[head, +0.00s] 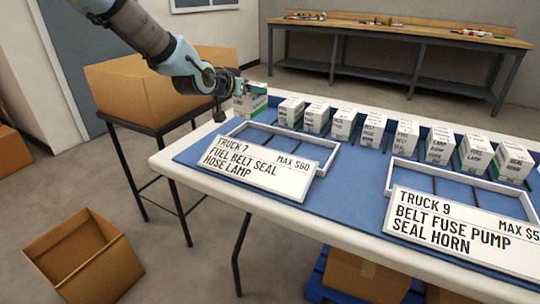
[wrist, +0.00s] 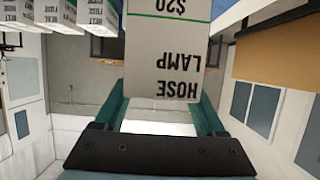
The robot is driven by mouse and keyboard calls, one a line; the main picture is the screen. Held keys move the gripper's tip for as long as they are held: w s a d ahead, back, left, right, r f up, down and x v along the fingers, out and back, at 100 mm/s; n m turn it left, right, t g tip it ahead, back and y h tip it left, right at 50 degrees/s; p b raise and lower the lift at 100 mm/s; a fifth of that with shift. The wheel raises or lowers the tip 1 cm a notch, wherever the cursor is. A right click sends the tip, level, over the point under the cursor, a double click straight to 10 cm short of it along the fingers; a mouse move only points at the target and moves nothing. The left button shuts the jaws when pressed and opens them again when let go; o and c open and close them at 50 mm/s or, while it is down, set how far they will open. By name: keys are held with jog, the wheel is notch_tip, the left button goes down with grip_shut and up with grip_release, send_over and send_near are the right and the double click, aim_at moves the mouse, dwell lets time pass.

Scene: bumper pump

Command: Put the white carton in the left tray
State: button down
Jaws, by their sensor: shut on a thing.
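My gripper (head: 240,88) is shut on a white carton (head: 254,103) at the far left end of the carton row. In the wrist view the white carton (wrist: 168,65) sits between my teal fingers and reads "HOSE LAMP" and "$20", upside down. I cannot tell whether its base touches the table. The left tray (head: 334,157) is a white-rimmed frame with a sign reading "TRUCK 7, FUEL BELT SEAL HOSE LAMP, MAX $60". It lies in front of the carton, to the right, and its visible part looks empty.
Several more white cartons (head: 375,129) stand in a row behind the trays. The right tray (head: 462,180), signed "TRUCK 9", looks empty. A large cardboard box (head: 125,93) on a stand is left of the table. An open box (head: 85,258) lies on the floor.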

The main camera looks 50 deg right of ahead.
notch_tip(320, 180, down, 9)
jog(key=shift+f+p, duration=0.15)
jog(key=shift+p, duration=0.25)
jog(key=shift+f, duration=0.15)
jog(key=shift+f, duration=0.1)
grip_release()
jog(key=shift+r, duration=0.3)
jog(key=b+v, duration=0.1)
jog(key=v, duration=1.1)
